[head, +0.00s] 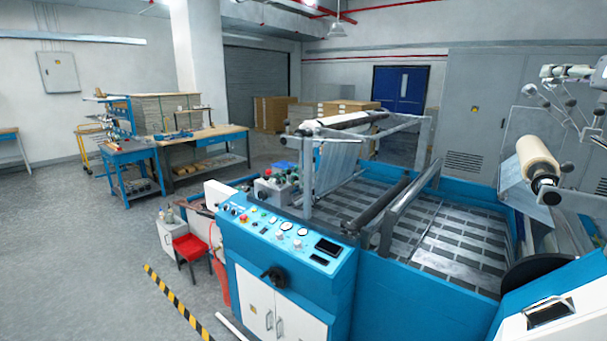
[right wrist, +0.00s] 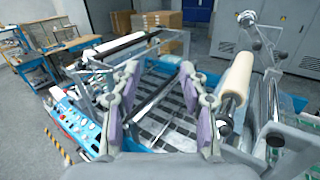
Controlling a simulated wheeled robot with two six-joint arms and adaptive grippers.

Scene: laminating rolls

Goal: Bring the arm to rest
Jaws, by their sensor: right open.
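My right gripper (right wrist: 159,72) shows in the right wrist view with its two fingers, padded in purple, spread wide apart. Nothing is between them, and it appears to hang above the laminating machine without touching it. I cannot make out this gripper clearly in the head view. My left gripper is in neither view. A cream roll (head: 538,158) sits on a shaft at the right of the machine; it also shows right of the fingers in the right wrist view (right wrist: 237,75).
The blue laminating machine (head: 235,248) fills the front right, with metal rollers and frame bars (head: 410,205). A red chair (head: 190,247) and a yellow-black floor stripe (head: 178,302) lie left of it. Workbenches (head: 205,140) stand farther back. The grey floor at left is open.

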